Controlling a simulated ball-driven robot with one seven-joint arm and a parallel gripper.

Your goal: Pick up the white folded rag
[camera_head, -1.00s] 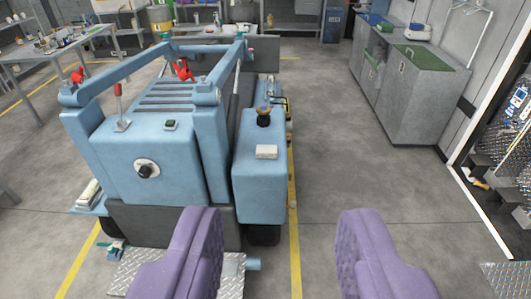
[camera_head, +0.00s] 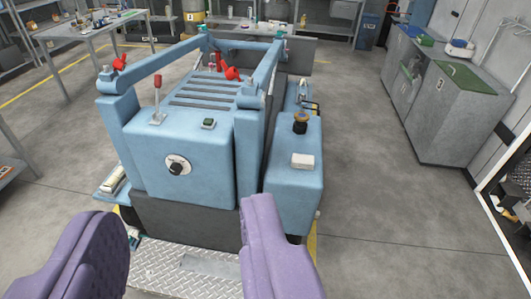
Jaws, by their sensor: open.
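A small white block-like piece, which looks like the white folded rag (camera_head: 302,161), lies flat on top of the blue side box (camera_head: 293,195) at the right of the blue machine (camera_head: 180,155). My gripper (camera_head: 182,215) is open and empty, its two purple fingers wide apart at the bottom of the view. The fingers are in front of the machine, nearer to me and left of the rag. The right finger overlaps the front of the machine in the picture. Nothing hides the rag.
A black and orange knob (camera_head: 300,122) stands on the side box just behind the rag. A red-handled lever (camera_head: 157,103) and blue rails rise from the machine. A tread-plate step (camera_head: 185,262) is at its front. Grey cabinets (camera_head: 450,118) stand at right, with clear floor between.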

